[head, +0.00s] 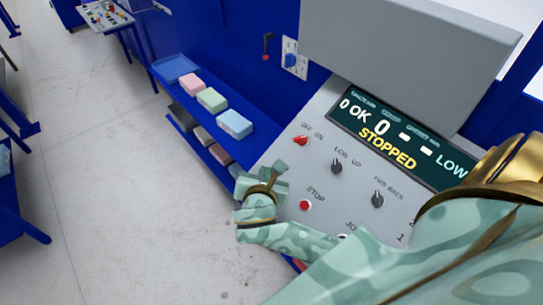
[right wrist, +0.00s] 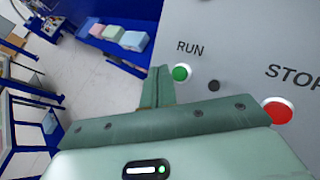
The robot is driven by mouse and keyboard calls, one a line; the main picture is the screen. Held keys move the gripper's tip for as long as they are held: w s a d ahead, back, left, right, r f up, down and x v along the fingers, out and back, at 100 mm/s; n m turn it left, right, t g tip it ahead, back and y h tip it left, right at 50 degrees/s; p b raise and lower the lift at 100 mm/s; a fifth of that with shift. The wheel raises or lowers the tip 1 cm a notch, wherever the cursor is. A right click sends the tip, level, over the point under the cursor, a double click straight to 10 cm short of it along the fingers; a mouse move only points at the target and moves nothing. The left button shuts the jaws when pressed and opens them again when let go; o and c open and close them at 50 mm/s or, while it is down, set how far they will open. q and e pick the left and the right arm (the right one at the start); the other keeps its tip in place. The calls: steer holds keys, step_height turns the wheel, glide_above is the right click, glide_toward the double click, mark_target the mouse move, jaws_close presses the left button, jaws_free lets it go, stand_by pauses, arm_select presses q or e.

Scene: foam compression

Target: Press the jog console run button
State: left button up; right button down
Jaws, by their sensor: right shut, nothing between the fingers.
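The grey sloped jog console (head: 325,180) stands right of centre in the head view. Its green RUN button (right wrist: 181,73) shows in the right wrist view, just right of the fingertips; in the head view my gripper hides it. The red STOP button (head: 305,205) is to the right of my gripper and also shows in the right wrist view (right wrist: 278,111). My right gripper (head: 281,168) is shut and empty over the console's left edge. Its closed fingers (right wrist: 158,75) point at the panel beside RUN; I cannot tell whether they touch it. My left gripper is out of view.
The display (head: 390,135) reads STOPPED. A red OFF/ON knob (head: 300,141) and two black knobs (head: 337,166) (head: 377,199) sit on the panel. A blue shelf (head: 215,82) with coloured foam blocks (head: 212,99) stands left. Open floor (head: 110,180) lies further left.

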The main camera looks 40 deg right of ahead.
steer(key=shift+d+f, duration=0.35)
steer(key=shift+f, duration=0.15)
stand_by(1.8)
steer(key=shift+d+f+p, duration=0.2)
steer(key=shift+p, duration=0.1)
steer(key=shift+f, duration=0.1)
